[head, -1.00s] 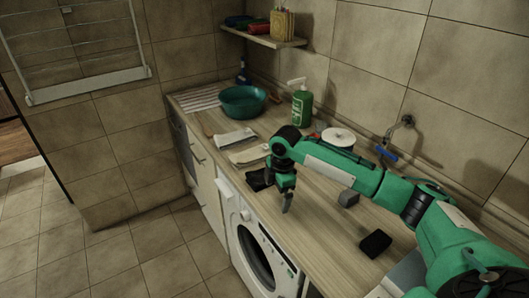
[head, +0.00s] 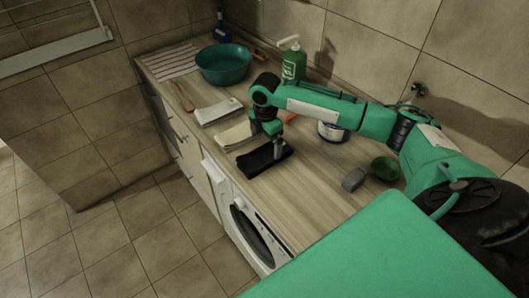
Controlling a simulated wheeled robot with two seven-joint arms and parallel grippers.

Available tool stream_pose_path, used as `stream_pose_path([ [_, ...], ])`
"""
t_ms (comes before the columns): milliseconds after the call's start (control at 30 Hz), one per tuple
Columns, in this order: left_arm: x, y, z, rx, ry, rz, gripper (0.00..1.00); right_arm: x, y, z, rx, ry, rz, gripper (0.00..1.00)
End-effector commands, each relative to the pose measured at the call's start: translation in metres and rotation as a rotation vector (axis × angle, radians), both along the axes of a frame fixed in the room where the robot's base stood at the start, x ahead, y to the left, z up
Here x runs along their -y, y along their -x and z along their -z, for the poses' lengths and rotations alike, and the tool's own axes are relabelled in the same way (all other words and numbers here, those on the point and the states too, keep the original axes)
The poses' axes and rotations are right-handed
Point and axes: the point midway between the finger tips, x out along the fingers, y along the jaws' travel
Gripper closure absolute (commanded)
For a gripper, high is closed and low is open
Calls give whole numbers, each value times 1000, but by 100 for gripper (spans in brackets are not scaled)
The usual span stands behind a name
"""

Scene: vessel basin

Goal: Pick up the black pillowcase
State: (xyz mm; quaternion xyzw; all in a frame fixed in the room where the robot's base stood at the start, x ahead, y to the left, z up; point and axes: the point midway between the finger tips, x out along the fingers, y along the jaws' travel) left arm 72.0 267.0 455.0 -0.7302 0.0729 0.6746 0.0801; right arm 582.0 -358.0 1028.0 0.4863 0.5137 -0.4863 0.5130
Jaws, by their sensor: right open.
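The black pillowcase (head: 257,161) lies folded flat on the wooden counter, above the washing machine and beside a cream cloth. My right gripper (head: 277,153) points down at the far part of the pillowcase, with its fingers open at or just above the fabric. I cannot tell whether the fingers touch it. The gripper hides a part of the pillowcase. My left gripper is out of view.
A cream cloth (head: 234,138) and a white cloth (head: 217,112) lie further along the counter. Beyond are a teal basin (head: 222,66) and a green bottle (head: 293,66). A white pot (head: 332,133), grey block (head: 354,180) and green bowl (head: 386,168) stand to the right.

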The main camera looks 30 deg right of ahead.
Motion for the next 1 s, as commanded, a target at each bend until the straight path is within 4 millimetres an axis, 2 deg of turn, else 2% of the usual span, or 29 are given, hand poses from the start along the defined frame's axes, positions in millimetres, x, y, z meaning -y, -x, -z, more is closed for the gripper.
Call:
stream_pose_path([
  [300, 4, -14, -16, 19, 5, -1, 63, 1, -3, 24, -2, 0, 1, 0],
  [433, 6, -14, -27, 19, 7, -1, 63, 3, -7, 41, -2, 1, 1, 0],
  [600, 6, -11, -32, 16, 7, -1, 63, 3, -8, 62, 0, 1, 1, 0],
  [867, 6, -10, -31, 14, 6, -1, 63, 3, -8, 67, 1, 2, 0, 0],
  [1000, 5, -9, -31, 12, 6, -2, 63, 3, -8, 66, 1, 1, 0, 26],
])
